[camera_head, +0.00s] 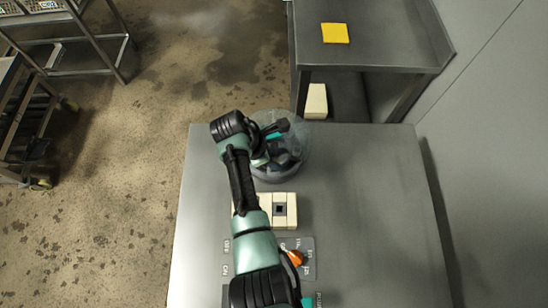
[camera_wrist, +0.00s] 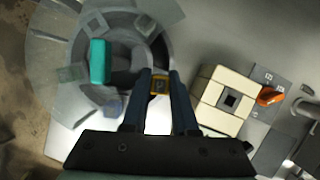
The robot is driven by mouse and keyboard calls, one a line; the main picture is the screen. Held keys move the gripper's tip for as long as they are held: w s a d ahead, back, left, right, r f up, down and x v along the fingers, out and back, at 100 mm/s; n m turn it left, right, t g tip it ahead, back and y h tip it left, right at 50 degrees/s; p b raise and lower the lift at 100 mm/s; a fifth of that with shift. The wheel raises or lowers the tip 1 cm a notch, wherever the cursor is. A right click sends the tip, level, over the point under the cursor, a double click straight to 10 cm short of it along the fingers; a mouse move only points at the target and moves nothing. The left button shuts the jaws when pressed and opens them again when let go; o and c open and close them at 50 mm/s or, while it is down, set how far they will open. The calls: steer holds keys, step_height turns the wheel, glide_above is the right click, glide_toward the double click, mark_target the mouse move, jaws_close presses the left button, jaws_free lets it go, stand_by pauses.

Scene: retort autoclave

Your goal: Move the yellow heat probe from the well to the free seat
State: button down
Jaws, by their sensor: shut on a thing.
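In the head view my arm partly covers the well (camera_head: 275,176) and the probe is hidden. The free seat, a square dark hole in a cream block (camera_wrist: 212,92), lies right of my gripper. The block (camera_head: 290,211) also shows in the head view, nearer than the well.
A teal piece (camera_wrist: 99,62) stands in the well, left of my gripper. A panel with an orange knob (camera_head: 295,257) lies beside the cream block. A yellow square (camera_head: 335,33) lies on a far metal table. The right of the steel tabletop (camera_head: 375,200) is clear.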

steer(key=shift+f, duration=0.2)
steer(key=shift+f+b, duration=0.5)
steer(key=shift+f, duration=0.05)
steer(key=shift+f, duration=0.7)
stand_by(1.2)
steer(key=shift+c, duration=1.5)
jaws_free()
steer(key=shift+r, duration=0.1)
steer(key=shift+w, duration=0.1)
steer(key=shift+r, duration=0.15)
